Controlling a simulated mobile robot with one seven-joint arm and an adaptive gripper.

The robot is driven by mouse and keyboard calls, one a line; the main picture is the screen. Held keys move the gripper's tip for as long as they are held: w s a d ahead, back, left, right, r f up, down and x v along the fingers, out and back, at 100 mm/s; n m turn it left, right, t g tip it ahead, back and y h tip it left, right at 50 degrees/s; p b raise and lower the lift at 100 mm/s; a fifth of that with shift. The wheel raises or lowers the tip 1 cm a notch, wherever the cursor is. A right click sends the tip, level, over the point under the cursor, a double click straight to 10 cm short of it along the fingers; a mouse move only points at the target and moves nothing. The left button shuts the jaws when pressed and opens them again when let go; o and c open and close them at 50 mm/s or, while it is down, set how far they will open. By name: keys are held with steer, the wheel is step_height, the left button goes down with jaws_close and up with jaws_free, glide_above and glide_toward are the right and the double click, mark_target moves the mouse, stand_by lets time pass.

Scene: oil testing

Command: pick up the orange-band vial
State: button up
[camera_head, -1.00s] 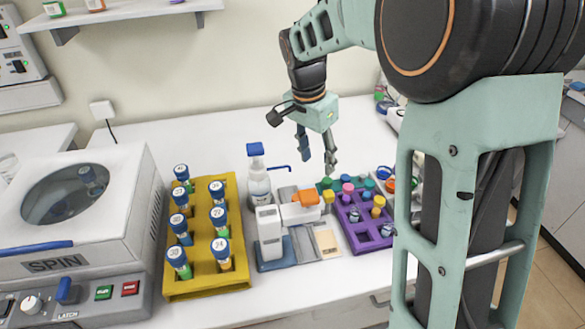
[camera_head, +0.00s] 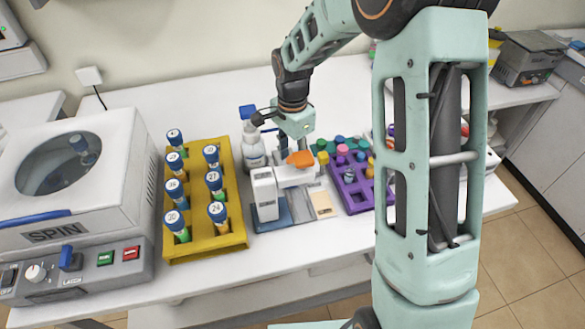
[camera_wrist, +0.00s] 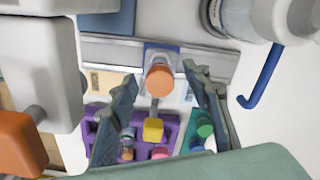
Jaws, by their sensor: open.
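My gripper (camera_wrist: 160,76) is open. In the wrist view its two fingers reach up from the bottom on either side of a round orange-topped piece (camera_wrist: 160,79), which stands in front of a blue square block on a grey strip. I take this piece for the orange-band vial, but no band or label shows clearly. The fingers look apart from it. In the head view my gripper (camera_head: 292,138) is lowered behind the white device, its fingertips mostly hidden. I cannot make out the vial there for certain.
A white device (camera_head: 265,190) with an orange part (camera_head: 300,158) stands close in front of my gripper. The purple rack (camera_head: 353,198) is right, the yellow rack (camera_head: 235,237) left, beside the centrifuge (camera_head: 75,180).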

steer(key=shift+f, duration=0.45)
steer(key=shift+c, duration=0.2)
steer(key=c, duration=1.1)
